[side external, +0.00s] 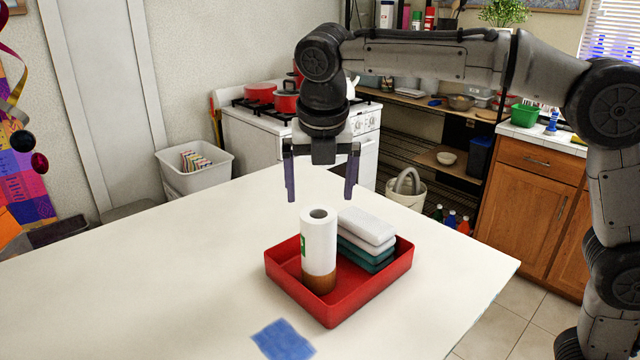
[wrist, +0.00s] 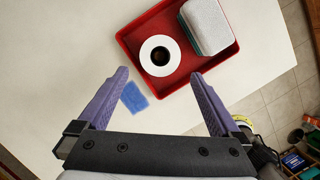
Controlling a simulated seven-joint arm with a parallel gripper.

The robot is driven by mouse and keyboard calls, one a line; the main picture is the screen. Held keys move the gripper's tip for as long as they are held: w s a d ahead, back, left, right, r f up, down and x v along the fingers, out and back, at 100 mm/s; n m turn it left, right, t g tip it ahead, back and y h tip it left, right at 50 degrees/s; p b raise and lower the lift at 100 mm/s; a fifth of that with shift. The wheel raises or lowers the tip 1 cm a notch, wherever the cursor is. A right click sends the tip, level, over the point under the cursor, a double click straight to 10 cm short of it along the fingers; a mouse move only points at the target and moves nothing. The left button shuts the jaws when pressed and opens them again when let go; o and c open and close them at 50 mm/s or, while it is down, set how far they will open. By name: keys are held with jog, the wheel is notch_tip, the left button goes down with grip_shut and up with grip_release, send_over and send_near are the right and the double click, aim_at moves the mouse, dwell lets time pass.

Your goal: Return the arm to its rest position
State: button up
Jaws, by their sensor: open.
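My gripper (side external: 321,190) is open and empty, held above the table with its fingers pointing down. In the side view it hangs above and behind the red tray (side external: 343,316). A white paper roll (side external: 319,240) with a brown lower end stands upright in the tray, apart from the fingers. A stack of white and green blocks (side external: 367,229) lies beside the roll in the tray.
A blue square (side external: 283,340) lies flat on the white table (side external: 180,270) in front of the tray. The table's left part is clear. Beyond the table are a stove (side external: 255,140) with red pots, a white bin (side external: 195,168) and a wooden cabinet (side external: 535,195).

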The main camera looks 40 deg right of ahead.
jog(key=shift+s+r, duration=0.1)
jog(key=shift+r, duration=0.15)
jog(key=s+d+r+m+t, duration=0.1)
jog(key=s+d+r+m, duration=0.15)
jog(key=s+d, duration=0.3)
jog(key=s+d+r+m+t, duration=0.1)
jog(key=s+d+r+m, duration=0.15)
jog(key=s+d, duration=0.3)
jog(key=s+f+m+t+y, duration=0.1)
jog(key=s+f+m+y, duration=0.1)
jog(key=s+f+m, duration=1.2)
jog(key=shift+s+d+f+m, duration=0.3)
jog(key=shift+d+m, duration=0.15)
jog(key=shift+m, duration=4.25)
